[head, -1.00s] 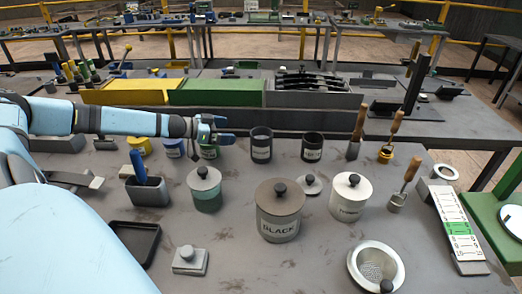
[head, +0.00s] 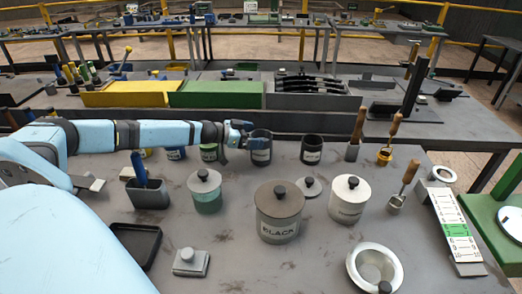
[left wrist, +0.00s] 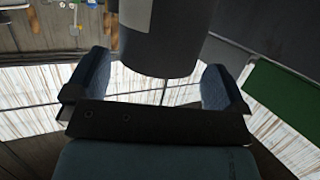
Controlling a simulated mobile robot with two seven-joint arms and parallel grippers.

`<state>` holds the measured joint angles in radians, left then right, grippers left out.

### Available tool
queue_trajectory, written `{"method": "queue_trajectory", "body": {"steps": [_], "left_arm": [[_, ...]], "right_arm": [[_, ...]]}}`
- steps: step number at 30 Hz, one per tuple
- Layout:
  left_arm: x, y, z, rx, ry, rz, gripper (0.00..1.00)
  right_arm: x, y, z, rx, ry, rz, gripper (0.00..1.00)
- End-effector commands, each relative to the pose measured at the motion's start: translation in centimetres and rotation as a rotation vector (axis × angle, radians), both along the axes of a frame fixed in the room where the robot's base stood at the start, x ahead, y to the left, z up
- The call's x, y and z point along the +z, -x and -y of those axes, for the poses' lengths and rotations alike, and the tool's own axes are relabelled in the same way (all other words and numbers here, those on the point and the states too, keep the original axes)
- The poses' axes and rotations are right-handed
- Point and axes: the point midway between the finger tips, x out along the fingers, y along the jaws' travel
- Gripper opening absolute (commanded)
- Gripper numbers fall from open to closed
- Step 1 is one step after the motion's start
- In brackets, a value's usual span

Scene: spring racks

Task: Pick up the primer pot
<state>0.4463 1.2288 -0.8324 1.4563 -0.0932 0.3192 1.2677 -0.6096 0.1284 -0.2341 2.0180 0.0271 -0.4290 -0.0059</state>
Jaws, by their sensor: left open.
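A dark grey open-topped pot (head: 262,157) with a pale label stands on the bench towards the back; the label is too small to read surely. My left gripper (head: 247,136) is open at its left side, partly in front of its upper part. In the left wrist view the dark grey pot (left wrist: 165,45) stands between the two spread fingers of my left gripper (left wrist: 157,66), with gaps to both. A white lidded pot (head: 349,202) stands further right; its label is hard to read. My right gripper is not in view.
A similar dark pot (head: 312,152) stands right of the grey one. A green-labelled pot (head: 209,153) stands left. A large lidded pot marked BLACK (head: 279,213) and a teal lidded pot (head: 206,193) stand nearer. A yellow bin (head: 130,95) and green bin (head: 215,95) lie behind.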

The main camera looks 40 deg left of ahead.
Motion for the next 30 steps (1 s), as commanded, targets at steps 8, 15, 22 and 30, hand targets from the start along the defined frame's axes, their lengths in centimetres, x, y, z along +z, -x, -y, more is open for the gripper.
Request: {"method": "queue_trajectory", "body": {"steps": [8,15,22,30], "left_arm": [[-1.0,-2.7,1.6,0.001,0.0,0.001,1.0],[-1.1,-2.7,1.7,0.001,0.0,0.0,0.98],[-1.1,-2.7,1.7,0.0,0.0,0.0,0.45],[-0.9,-2.8,1.6,0.001,0.001,0.002,0.16]], "right_arm": [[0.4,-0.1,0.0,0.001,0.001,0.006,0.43],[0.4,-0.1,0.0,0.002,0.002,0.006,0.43],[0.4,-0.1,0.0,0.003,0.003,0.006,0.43],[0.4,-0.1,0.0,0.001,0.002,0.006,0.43]]}}
